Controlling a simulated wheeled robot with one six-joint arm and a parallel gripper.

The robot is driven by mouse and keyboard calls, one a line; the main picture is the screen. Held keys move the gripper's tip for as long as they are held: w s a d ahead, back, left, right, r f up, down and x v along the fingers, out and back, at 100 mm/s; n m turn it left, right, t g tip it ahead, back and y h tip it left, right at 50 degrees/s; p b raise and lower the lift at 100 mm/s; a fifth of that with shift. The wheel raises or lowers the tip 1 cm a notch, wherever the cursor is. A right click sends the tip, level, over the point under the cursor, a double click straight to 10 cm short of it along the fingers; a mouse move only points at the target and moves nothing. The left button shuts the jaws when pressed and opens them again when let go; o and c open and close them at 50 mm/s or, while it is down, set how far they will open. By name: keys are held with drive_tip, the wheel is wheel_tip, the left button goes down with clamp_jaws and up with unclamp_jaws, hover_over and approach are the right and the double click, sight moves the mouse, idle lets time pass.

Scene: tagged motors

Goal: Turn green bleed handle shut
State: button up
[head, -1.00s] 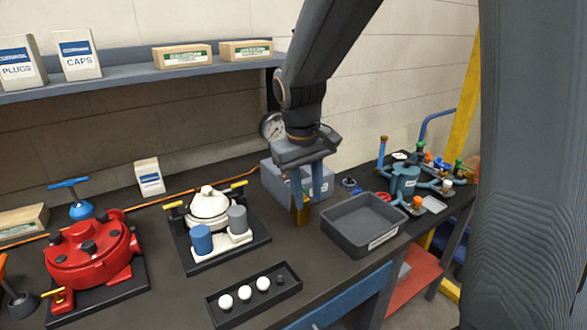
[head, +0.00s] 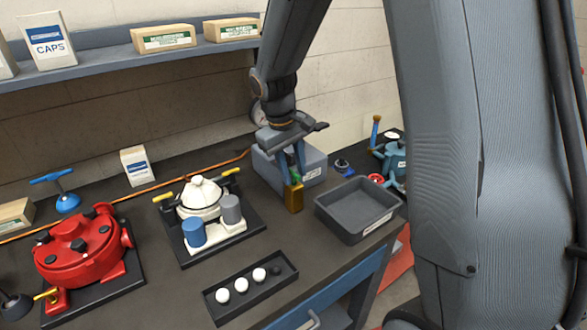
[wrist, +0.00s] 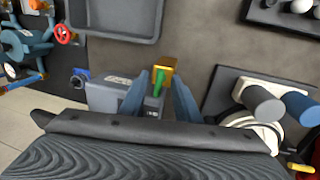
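The green bleed handle (wrist: 158,80) is a small upright green piece beside a brass block (wrist: 166,67) in the wrist view. In the head view the green handle (head: 295,177) shows just above the brass block (head: 294,199), in front of the blue-grey box (head: 316,168). My gripper (wrist: 160,76) is open, with one blue finger on each side of the handle and visible gaps between. In the head view my gripper (head: 295,178) points down over the block, and its fingers partly hide the handle. I cannot tell how deep the handle sits between them.
A grey tray (head: 357,237) stands close to the right of the block. A white pot fixture (head: 199,199) is to the left, and a small black tray of white balls (head: 252,302) is in front. A red motor (head: 80,252) stands far left. Bare bench lies before the block.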

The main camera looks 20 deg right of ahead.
clamp_jaws()
drive_tip(key=shift+m, duration=0.4)
drive_tip(key=m, duration=0.2)
drive_tip(key=shift+w+a+m+g, duration=0.1)
drive_tip(key=shift+m+g, duration=0.2)
drive_tip(key=shift+m, duration=0.1)
drive_tip(key=m, duration=0.3)
drive_tip(key=shift+w+m+g+b, duration=0.1)
drive_tip(key=shift+m+g+b, duration=0.2)
drive_tip(key=m+g, duration=0.1)
drive_tip(key=m, duration=0.4)
drive_tip(key=shift+w, duration=0.15)
drive_tip(key=m+y, duration=0.1)
drive_tip(key=m, duration=0.4)
drive_tip(key=shift+w+p, duration=0.15)
drive_tip(key=shift+p, duration=0.2)
drive_tip(key=shift+m+g, duration=0.3)
drive_tip(key=shift+m, duration=0.2)
unclamp_jaws()
